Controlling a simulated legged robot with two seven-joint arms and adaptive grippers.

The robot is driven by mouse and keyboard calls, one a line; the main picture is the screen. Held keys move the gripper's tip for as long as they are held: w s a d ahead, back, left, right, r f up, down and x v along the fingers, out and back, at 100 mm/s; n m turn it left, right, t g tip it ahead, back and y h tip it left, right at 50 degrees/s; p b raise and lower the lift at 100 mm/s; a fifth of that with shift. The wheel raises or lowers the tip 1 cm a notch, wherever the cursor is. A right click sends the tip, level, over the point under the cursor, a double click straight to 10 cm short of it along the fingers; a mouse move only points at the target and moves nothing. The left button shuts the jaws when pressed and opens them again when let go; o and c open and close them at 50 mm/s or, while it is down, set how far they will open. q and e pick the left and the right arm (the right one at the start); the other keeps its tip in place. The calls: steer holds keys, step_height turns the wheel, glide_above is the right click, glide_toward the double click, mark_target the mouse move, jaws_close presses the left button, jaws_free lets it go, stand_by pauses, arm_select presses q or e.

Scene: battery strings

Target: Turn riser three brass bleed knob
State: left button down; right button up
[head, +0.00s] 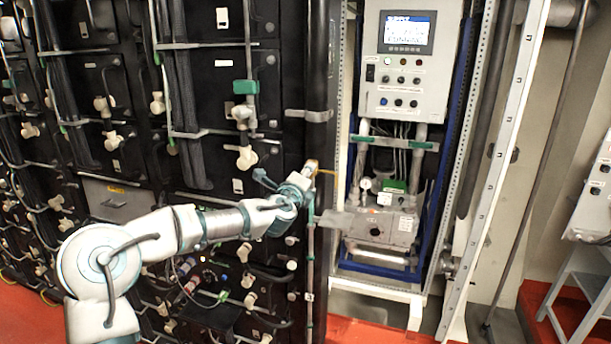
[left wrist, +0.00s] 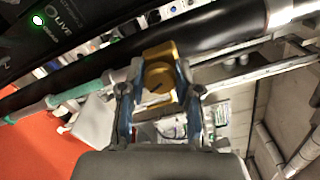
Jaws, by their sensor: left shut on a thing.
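The brass bleed knob (left wrist: 160,72) is a gold-coloured piece on a dark pipe, in the upper middle of the left wrist view. In the head view it is a small brass spot (head: 312,166) at the right edge of the black racks. My left gripper (left wrist: 160,90) has a finger on each side of the knob and is shut on it. In the head view the left gripper (head: 303,182) is at the end of my outstretched arm, beside the vertical riser pipe (head: 310,250). Which riser number this is cannot be read. My right gripper is not in view.
Black battery racks (head: 100,85) with pale valves and pipes fill the left. A control cabinet (head: 407,65) with a lit screen stands right of the riser, above a grey metal unit (head: 378,222). Red floor (head: 362,332) shows below. A grey stand (head: 590,290) is at far right.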

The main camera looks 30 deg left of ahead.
arm_select(q)
steer(key=m+p, duration=0.1)
steer(key=m, duration=0.4)
steer(key=m+p, duration=0.2)
steer(key=m, duration=0.3)
steer(key=shift+d+f+m, duration=0.1)
steer(key=shift+f+m, duration=0.1)
steer(key=shift+m, duration=0.1)
steer(key=shift+r, duration=0.1)
stand_by(0.3)
steer(key=c, duration=0.8)
jaws_free()
